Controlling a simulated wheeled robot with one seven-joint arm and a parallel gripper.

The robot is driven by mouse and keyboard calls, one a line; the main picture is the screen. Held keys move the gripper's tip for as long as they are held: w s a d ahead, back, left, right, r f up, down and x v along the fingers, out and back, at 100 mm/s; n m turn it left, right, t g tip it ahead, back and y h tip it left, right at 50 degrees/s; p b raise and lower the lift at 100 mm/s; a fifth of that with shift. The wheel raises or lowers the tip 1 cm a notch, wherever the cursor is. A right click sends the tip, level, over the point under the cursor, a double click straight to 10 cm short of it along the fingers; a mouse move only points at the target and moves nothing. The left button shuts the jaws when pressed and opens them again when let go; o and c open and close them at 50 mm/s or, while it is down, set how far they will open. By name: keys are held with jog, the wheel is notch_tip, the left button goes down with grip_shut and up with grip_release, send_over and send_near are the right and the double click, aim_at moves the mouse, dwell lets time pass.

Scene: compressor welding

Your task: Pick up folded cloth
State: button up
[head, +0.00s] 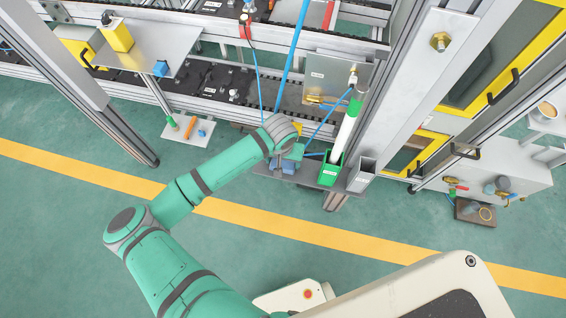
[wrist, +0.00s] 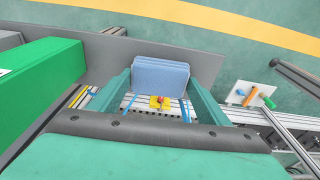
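The folded cloth (wrist: 160,76) is a pale blue, flat rectangular stack at the edge of a grey shelf in the wrist view. My gripper (wrist: 160,80) is over it, with green fingers wide apart, one on each side of the cloth. The finger ends are very close to its sides; I cannot see clear contact. In the head view, blue cloth (head: 288,168) shows on the small shelf below my gripper (head: 285,158), partly hidden by the arm end.
A green holder (head: 329,172) with a white tube stands right of the cloth in the head view. A metal post (head: 362,175) stands beyond it. Frame rails, hoses and a conveyor (head: 225,82) lie behind. A white plate with tools (head: 187,130) is to the left.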

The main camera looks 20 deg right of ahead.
jog(key=c, duration=0.4)
jog(key=shift+r, duration=0.1)
jog(key=shift+r, duration=0.5)
jog(key=s+r, duration=0.8)
jog(key=s, duration=0.1)
jog(key=s+r, duration=0.3)
jog(key=s, duration=0.2)
jog(key=shift+a+r, duration=0.35)
jog(key=shift+r, duration=0.05)
jog(key=shift+o, duration=0.5)
